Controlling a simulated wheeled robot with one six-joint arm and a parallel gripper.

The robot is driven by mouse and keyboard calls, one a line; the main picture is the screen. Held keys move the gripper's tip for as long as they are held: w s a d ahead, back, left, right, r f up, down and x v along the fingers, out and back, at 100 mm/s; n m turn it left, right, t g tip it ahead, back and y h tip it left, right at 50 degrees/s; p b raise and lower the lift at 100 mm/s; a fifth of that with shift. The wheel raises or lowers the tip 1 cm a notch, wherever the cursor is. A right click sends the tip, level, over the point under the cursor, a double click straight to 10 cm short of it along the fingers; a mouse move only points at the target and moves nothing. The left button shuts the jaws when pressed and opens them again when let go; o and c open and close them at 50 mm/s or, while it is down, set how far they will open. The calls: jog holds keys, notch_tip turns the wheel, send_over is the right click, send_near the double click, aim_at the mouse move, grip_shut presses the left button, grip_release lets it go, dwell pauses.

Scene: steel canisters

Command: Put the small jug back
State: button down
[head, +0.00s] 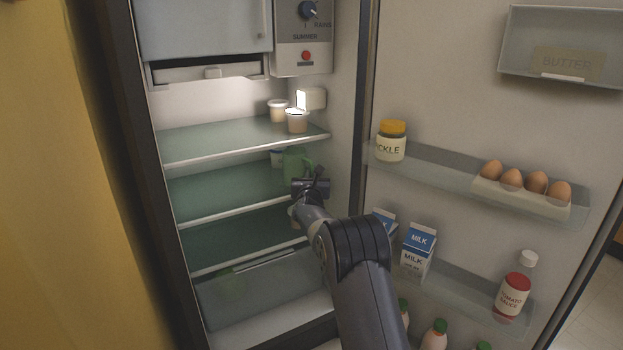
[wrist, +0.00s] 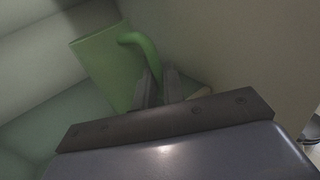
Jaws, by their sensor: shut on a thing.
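A small green jug (head: 293,163) is inside the fridge, at the right end of the middle shelf (head: 230,193). It looks upright in the head view. My gripper (head: 311,186) reaches in from the front right and partly covers the jug. In the wrist view the jug (wrist: 105,66) has a curved green handle, and my gripper's fingers (wrist: 160,88) are shut on that handle. The jug's base is hidden, so I cannot tell whether it touches the shelf.
Two small pots (head: 297,121) stand on the upper shelf (head: 200,143), and another pot (head: 276,158) is behind the jug. The fridge's right wall is close to my gripper. The open door holds a pickle jar (head: 391,145), eggs (head: 513,178) and milk cartons (head: 418,250). The middle shelf's left is clear.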

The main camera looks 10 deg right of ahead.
jog(key=shift+f, duration=0.1)
jog(key=c, duration=2)
grip_release()
jog(key=o, duration=0.5)
jog(key=shift+r, duration=0.2)
jog(key=v, duration=1.2)
